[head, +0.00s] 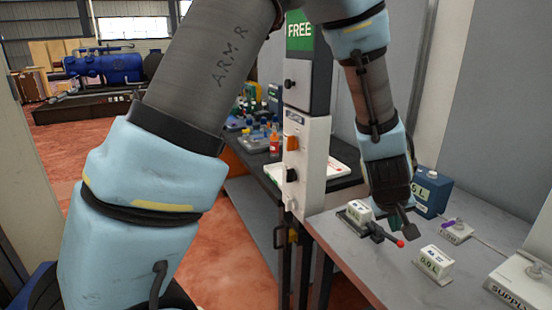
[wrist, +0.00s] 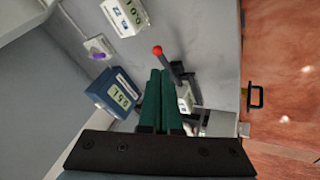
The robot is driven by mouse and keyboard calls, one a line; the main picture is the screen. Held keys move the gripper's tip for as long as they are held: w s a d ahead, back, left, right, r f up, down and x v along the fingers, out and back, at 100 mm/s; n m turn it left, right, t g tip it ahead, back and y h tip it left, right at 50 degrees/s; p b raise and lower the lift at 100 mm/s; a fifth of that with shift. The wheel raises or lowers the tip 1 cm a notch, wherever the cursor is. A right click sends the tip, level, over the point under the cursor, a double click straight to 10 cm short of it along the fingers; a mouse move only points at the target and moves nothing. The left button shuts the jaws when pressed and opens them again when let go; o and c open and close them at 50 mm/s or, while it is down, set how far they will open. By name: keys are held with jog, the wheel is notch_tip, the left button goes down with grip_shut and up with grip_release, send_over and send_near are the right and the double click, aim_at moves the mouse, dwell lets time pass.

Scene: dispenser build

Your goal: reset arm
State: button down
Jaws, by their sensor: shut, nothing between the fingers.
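My arm reaches over the grey bench, and my gripper (head: 400,222) hangs low above it. In the wrist view its two green fingers (wrist: 161,72) lie side by side, shut and empty. A black lever with a red ball end (head: 400,242) sits just in front of the fingers in the head view. The ball also shows close to the fingertips in the wrist view (wrist: 157,50). Whether the fingers touch the lever, I cannot tell. The lever joins a small white-topped unit (head: 358,211), partly hidden behind the fingers in the wrist view.
A blue box with a display (head: 433,190) stands behind the gripper. A white display box (head: 434,262), a purple-knobbed unit (head: 456,231) and a white SUPPLY box (head: 522,284) stand to the right. A white and grey panel post (head: 305,140) rises left of the bench.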

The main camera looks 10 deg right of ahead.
jog(key=w+a+y+b, duration=0.15)
jog(key=w+a, duration=0.35)
jog(key=a, duration=0.6)
jog(key=w+a+y+b, duration=0.15)
jog(key=w+a, duration=0.35)
jog(key=a, duration=0.7)
jog(key=s+a+g+y+b, duration=0.1)
jog(key=s+a, duration=0.1)
jog(key=a, duration=0.8)
jog(key=s+a+n+g+y+b, duration=0.1)
jog(key=s+a, duration=0.1)
jog(key=a, duration=0.8)
jog(key=shift+s+y, duration=0.3)
